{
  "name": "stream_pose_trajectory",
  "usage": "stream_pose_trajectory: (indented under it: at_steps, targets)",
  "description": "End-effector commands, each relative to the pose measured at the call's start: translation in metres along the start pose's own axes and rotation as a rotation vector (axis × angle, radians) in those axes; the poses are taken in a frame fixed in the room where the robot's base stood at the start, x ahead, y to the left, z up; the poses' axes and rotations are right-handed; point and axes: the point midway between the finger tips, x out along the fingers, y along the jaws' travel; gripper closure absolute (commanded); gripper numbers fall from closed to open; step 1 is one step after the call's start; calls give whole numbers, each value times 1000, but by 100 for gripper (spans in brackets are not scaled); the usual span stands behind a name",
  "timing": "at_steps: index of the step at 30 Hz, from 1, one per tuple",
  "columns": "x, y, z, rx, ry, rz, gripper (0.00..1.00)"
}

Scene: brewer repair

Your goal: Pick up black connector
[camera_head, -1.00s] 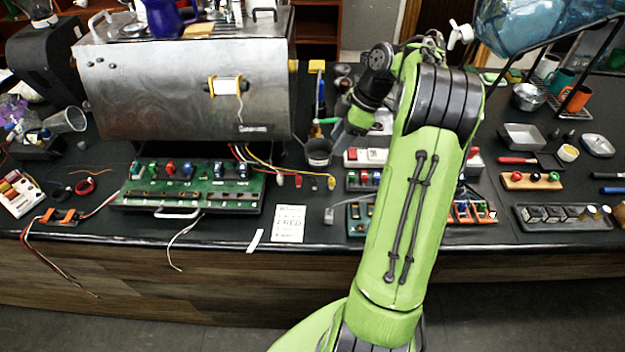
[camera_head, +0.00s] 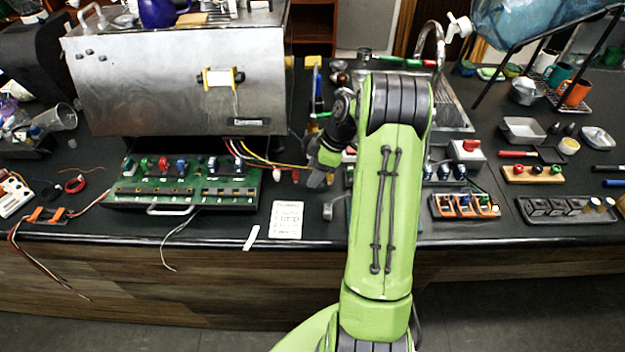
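My green arm reaches over the bench, and my gripper (camera_head: 317,180) points down just right of the green circuit board (camera_head: 150,188). It is small and partly turned away, so I cannot tell whether it is open or shut or holds anything. A red and a yellow wire run from the board's back toward small loose connector ends left of my gripper; a pale one (camera_head: 277,175) and a red one (camera_head: 295,176) show. Dark pieces (camera_head: 212,164) stand in the row on the board. I cannot make out for certain which thing is the black connector; my gripper and arm may hide it.
A large metal brewer (camera_head: 160,90) stands behind the board. A white printed card (camera_head: 287,220) lies in front. Right of my arm are an orange-framed block (camera_head: 465,205), a red-topped switch box (camera_head: 466,152) and a dark tray (camera_head: 565,211). My arm covers the bench's centre.

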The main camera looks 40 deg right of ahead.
Motion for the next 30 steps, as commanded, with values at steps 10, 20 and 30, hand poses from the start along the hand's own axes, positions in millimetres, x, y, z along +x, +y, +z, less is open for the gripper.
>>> stream_pose_trajectory:
  at_steps: [10,20,30]
  targets:
    - [-1,0,0,1,0,0,100]
    - [-11,1,-4,0,0,3,100]
    - [-84,1,-34,-1,1,4,100]
